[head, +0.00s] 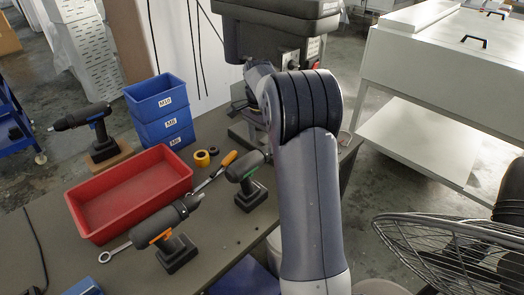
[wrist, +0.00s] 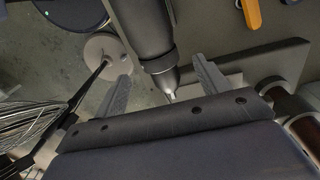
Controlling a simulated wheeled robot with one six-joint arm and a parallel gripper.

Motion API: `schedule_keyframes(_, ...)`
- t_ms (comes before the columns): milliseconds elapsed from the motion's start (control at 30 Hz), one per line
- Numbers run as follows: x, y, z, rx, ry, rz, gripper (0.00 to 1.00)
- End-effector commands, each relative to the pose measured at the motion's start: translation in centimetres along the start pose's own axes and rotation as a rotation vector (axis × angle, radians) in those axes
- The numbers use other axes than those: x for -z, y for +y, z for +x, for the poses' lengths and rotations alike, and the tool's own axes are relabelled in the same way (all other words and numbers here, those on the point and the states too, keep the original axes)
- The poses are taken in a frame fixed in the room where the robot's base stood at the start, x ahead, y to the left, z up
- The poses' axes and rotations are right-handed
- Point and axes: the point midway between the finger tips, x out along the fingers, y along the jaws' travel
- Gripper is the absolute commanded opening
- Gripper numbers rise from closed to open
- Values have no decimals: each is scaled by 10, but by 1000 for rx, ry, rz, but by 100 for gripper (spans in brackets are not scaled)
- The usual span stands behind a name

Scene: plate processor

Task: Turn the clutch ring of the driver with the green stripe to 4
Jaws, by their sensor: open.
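The driver with the green stripe (head: 248,182) stands upright on the bench, just left of my arm in the head view. Its front end passes behind my arm there. In the wrist view a dark barrel, which looks like this driver's front (wrist: 143,32), comes down from the top. It narrows to a chuck (wrist: 164,80) with a pale tip. My gripper (wrist: 163,88) is open, with one finger on each side of the chuck and visible gaps to both. No clutch numbers or ring marking can be read. The head view hides my gripper behind the arm.
A driver with an orange stripe (head: 158,237) and a red tray (head: 130,192) are to the left. A blue-striped driver (head: 90,130) and blue bins (head: 160,112) are farther back. An orange-handled tool (head: 228,160) lies beside the green-striped driver. A bench machine (head: 275,35) stands behind; a wire fan (head: 450,250) is right.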

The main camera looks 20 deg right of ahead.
Motion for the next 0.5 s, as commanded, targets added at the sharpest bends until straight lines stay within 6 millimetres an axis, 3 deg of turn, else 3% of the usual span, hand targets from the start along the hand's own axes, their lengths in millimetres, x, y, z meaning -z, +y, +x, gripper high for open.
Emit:
schedule_keyframes(200,0,0,34,-2,-1,0,70)
schedule_keyframes(500,0,0,48,2,1,0,70)
